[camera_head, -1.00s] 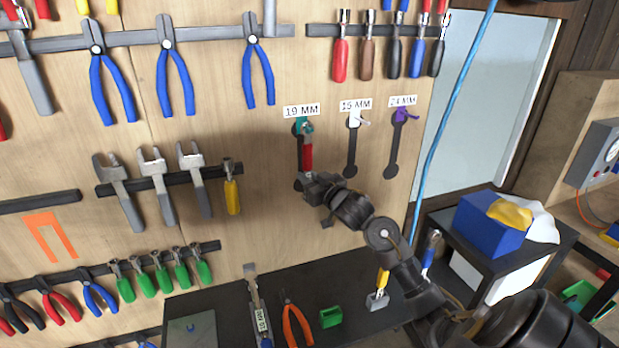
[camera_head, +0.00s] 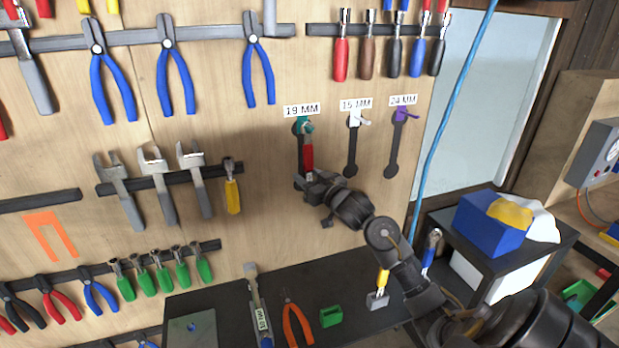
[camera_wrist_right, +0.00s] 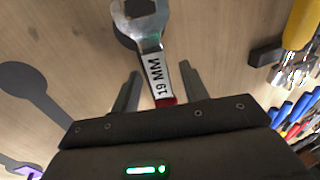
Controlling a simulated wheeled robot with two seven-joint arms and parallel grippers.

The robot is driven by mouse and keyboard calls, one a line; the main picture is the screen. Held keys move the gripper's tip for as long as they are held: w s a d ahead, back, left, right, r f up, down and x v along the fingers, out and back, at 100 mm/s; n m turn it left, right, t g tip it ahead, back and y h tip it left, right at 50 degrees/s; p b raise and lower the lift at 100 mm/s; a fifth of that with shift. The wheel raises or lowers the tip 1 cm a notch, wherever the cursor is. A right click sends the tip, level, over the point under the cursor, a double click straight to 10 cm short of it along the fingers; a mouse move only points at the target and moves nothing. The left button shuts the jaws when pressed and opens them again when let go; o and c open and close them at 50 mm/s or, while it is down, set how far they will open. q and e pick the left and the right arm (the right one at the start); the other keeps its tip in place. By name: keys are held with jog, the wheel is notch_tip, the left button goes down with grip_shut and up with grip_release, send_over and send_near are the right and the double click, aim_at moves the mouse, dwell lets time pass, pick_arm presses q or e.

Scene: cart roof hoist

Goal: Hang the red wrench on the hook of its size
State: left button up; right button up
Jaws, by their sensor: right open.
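The red wrench (camera_head: 308,155) hangs upright against the wooden board at the teal hook (camera_head: 307,127), under the 19 MM label (camera_head: 301,110). My right gripper (camera_head: 309,180) is at the wrench's lower part. In the right wrist view, the wrench (camera_wrist_right: 157,78) shows a metal open end, a white "19 MM" tag and some red handle. There my right gripper's fingers (camera_wrist_right: 159,92) stand open on either side of it, with gaps visible. The white hook (camera_head: 358,120) under 15 MM and the purple hook (camera_head: 405,114) under 24 MM are empty. My left gripper is not seen.
A black bench (camera_head: 350,270) below holds orange pliers (camera_head: 294,322) and a green block (camera_head: 331,316). A blue hose (camera_head: 453,115) runs down the right of the board.

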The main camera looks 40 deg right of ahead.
jog(key=shift+s+f+b, duration=0.15)
jog(key=shift+s+b, duration=0.15)
jog(key=shift+s, duration=0.2)
jog(key=s+b, duration=0.2)
jog(key=s, duration=0.7)
jog(key=shift+s+a, duration=0.35)
jog(key=shift+s, duration=0.05)
